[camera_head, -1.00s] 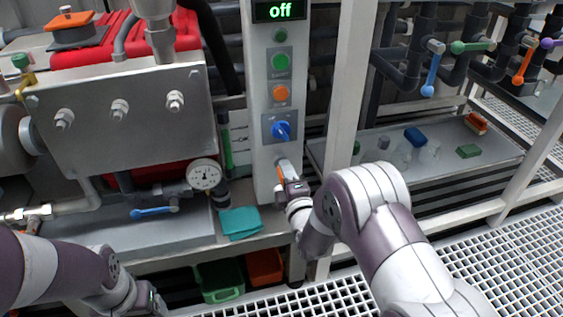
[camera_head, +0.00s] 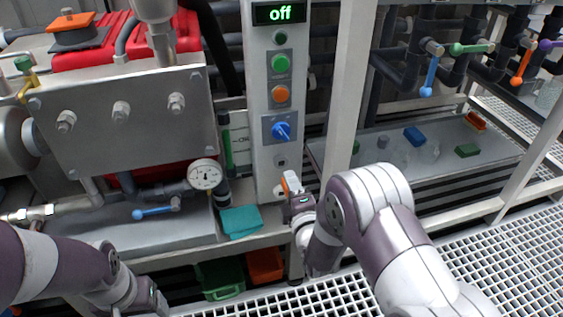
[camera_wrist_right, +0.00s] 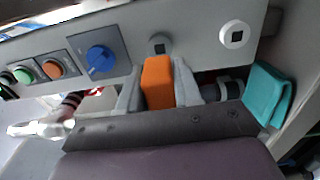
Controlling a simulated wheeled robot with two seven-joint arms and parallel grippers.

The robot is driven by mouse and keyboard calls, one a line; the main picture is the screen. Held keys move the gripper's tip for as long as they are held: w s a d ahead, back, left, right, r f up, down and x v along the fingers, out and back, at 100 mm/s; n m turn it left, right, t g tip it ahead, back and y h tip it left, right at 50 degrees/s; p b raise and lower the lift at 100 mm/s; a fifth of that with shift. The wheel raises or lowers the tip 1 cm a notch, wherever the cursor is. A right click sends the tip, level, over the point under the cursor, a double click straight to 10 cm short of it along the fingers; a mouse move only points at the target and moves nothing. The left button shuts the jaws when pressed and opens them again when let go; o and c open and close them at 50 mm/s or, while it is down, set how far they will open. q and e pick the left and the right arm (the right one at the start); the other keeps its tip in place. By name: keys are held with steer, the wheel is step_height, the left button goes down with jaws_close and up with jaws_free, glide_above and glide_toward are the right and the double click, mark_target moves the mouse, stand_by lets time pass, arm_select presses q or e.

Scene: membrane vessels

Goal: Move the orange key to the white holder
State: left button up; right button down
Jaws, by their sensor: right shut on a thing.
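My right gripper (camera_head: 291,182) is shut on the orange key (camera_wrist_right: 158,82), which sits between its two pale fingers in the right wrist view. A little of the key's orange shows in the head view (camera_head: 285,186). The gripper is just in front of the lower panel, apart from it. The white holder (camera_wrist_right: 236,35) is a round white ring with a dark square hole; in the head view (camera_head: 279,191) it is partly hidden by the gripper. A grey holder (camera_wrist_right: 160,44) with a dark square hole sits above it on the panel. My left gripper (camera_head: 152,300) is low at the left.
The panel column (camera_head: 262,150) carries a blue knob (camera_head: 281,131), orange and green buttons, and a display reading "off". A teal cloth (camera_head: 241,222) lies left of its foot. A white post (camera_head: 344,100) stands to the right. Green and orange bins are below.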

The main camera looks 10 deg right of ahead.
steer(key=shift+s, duration=0.35)
step_height(320, 180, down, 12)
steer(key=s+b, duration=0.1)
steer(key=b, duration=0.8)
steer(key=shift+r, duration=0.25)
steer(key=shift+w, duration=0.15)
steer(key=shift+w+a+b, duration=0.1)
steer(key=shift+w+b, duration=0.8)
steer(key=shift+w, duration=1.85)
